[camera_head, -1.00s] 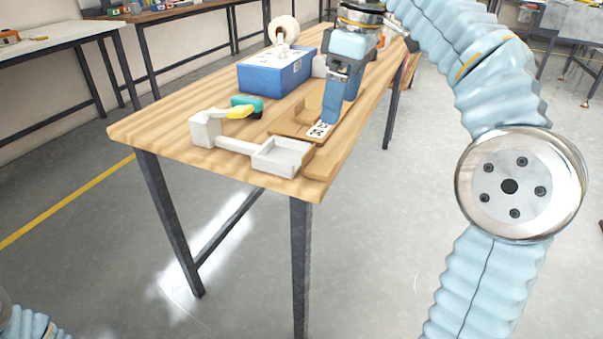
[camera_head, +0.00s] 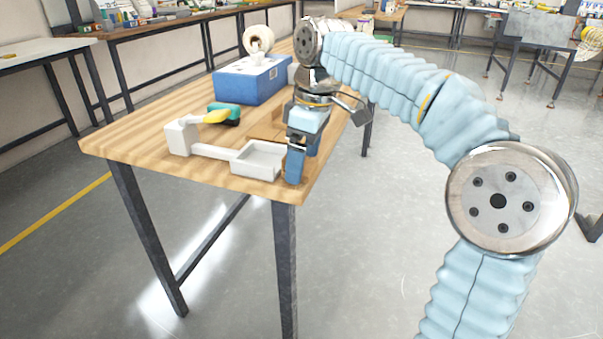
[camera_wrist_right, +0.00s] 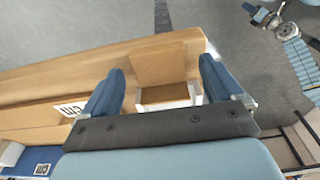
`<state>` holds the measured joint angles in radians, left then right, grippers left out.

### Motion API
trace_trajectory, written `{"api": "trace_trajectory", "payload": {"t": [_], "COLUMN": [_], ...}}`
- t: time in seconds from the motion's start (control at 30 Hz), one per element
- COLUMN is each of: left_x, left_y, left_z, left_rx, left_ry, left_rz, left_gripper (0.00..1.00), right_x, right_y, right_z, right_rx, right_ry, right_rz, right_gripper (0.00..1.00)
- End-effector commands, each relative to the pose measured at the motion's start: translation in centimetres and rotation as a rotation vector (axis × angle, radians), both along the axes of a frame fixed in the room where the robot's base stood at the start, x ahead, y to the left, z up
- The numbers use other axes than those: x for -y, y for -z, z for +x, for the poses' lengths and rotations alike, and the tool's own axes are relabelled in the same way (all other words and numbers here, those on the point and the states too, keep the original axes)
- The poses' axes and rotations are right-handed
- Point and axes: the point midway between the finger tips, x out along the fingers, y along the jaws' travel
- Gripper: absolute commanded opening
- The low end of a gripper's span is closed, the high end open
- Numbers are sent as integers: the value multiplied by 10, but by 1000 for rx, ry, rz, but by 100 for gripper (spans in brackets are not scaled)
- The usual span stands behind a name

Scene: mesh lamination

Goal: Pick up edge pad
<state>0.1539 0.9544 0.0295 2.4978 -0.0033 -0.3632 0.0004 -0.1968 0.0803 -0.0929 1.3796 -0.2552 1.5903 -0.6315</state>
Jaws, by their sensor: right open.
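A brown, square-edged block (camera_wrist_right: 166,62), which looks like the edge pad, shows between my right fingers in the right wrist view. It has a lighter top face and a darker face below. My right gripper (camera_wrist_right: 163,68) is open, with one blue finger on each side of it; I cannot tell whether they touch it.
The wooden table (camera_head: 140,150) also holds a blue box (camera_head: 250,82), a white roll (camera_head: 258,40), a teal-and-yellow tool (camera_head: 222,113) and a white block (camera_head: 181,138) joined to the tray. A printed code marker (camera_wrist_right: 70,109) lies left of the fingers in the wrist view.

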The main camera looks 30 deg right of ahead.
Motion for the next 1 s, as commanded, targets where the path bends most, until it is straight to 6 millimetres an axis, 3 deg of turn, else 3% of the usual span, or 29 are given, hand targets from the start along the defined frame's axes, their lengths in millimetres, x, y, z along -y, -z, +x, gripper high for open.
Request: {"api": "trace_trajectory", "payload": {"t": [0.3, 0.7, 1.0], "left_x": [0, 0, 0], "left_y": [1, 1, 0], "left_z": [0, 0, 0], "left_rx": [0, 0, 0], "left_ry": [-1, 0, 0], "left_rz": [0, 0, 0], "left_gripper": [0, 0, 0], "right_x": [-1, -1, -1], "right_y": [7, 7, 2], "right_z": [1, 1, 1], "right_rx": [1, 0, 1], "right_ry": [0, 0, 0], "right_rz": [1, 0, 1], "right_gripper": [92, 34, 34]}}
